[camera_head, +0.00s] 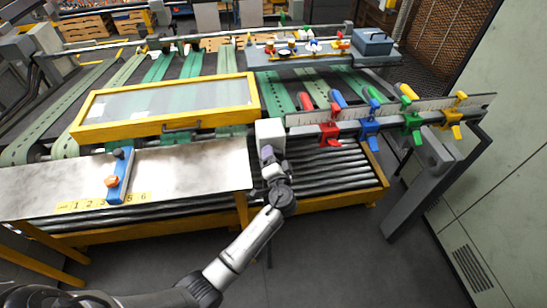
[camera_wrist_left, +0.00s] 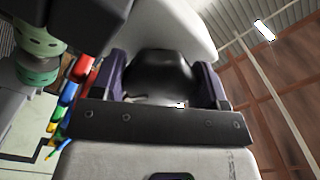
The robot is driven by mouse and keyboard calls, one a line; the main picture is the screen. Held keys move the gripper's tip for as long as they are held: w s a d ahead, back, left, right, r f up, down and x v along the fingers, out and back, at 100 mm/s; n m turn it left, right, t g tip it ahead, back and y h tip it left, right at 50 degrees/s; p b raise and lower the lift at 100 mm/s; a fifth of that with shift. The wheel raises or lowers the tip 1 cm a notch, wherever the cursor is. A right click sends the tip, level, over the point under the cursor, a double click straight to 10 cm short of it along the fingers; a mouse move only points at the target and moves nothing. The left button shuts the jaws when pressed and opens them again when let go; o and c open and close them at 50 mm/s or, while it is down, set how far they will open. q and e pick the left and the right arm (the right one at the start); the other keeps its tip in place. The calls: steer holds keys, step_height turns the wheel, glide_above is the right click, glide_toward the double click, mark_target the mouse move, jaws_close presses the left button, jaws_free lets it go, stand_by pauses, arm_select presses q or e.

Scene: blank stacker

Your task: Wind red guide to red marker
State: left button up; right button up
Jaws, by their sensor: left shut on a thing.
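The red guide (camera_head: 329,133) hangs on the ruled rail (camera_head: 390,110), at the left of a row with a blue guide (camera_head: 369,128), a green guide (camera_head: 412,120) and a yellow guide (camera_head: 452,116). A red cylinder (camera_head: 305,101) lies behind the rail near the red guide. I cannot pick out a separate red marker. The colored guides show small at left there.
A yellow-framed clear cover (camera_head: 165,106) and a metal plate (camera_head: 190,168) with a blue lever (camera_head: 119,176) lie to the left. Rollers (camera_head: 330,175) run below the rail. A shelf behind carries small parts and a grey-blue box (camera_head: 372,42). The floor in front is clear.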

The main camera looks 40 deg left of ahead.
arm_select(q)
steer(key=shift+m, duration=1.1)
steer(key=o, duration=0.9)
steer(key=b+v, duration=0.3)
steer(key=v, duration=1)
steer(key=shift+s+d, duration=0.25)
steer(key=shift+s, duration=0.05)
